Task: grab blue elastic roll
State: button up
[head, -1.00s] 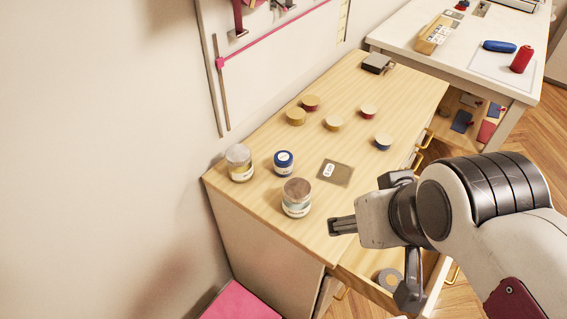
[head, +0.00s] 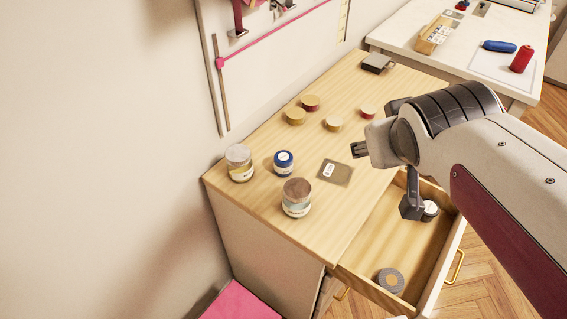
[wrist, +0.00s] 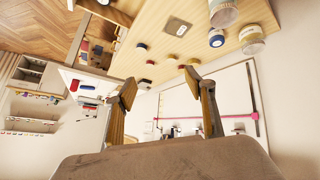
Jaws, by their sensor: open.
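A small round roll with a tan top and dark blue side, seemingly the blue elastic roll (wrist: 141,48), stands on the wooden cabinet top in the wrist view. In the head view my arm hides it.
Other small rolls (head: 334,124) stand nearby. A labelled card (head: 335,172), a blue jar (head: 284,163) and two larger jars (head: 297,198) (head: 239,162) are to the left. An open drawer (head: 415,250) holds round items. A white table (head: 400,38) stands behind.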

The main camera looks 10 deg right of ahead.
jog(key=w+d+r+n+t, duration=0.1)
jog(key=w+d+r+t, duration=0.1)
jog(key=w, duration=0.6)
jog(key=w+d+r+n+t, duration=0.1)
jog(key=w+d+r+n, duration=0.1)
jog(key=w, duration=0.6)
jog(key=w+a+f+n+t+y, duration=0.1)
jog(key=w+a+f+n+y, duration=0.1)
jog(key=w, duration=0.3)
jog(key=w+a+f+n+t+y, duration=0.1)
jog(key=w+f+n+y, duration=0.1)
jog(key=w, duration=0.4)
jog(key=n+g+y, duration=0.7)
jog(key=g+y, duration=0.2)
jog(key=y, duration=0.2)
send_near(285, 155)
jog(key=x, duration=0.2)
jog(key=shift+w+a+f, duration=0.1)
jog(key=shift+w+a, duration=0.2)
jog(key=shift+w, duration=0.05)
jog(key=shift+s+f, duration=0.15)
jog(key=shift+s, duration=0.1)
jog(key=shift+x, duration=1.35)
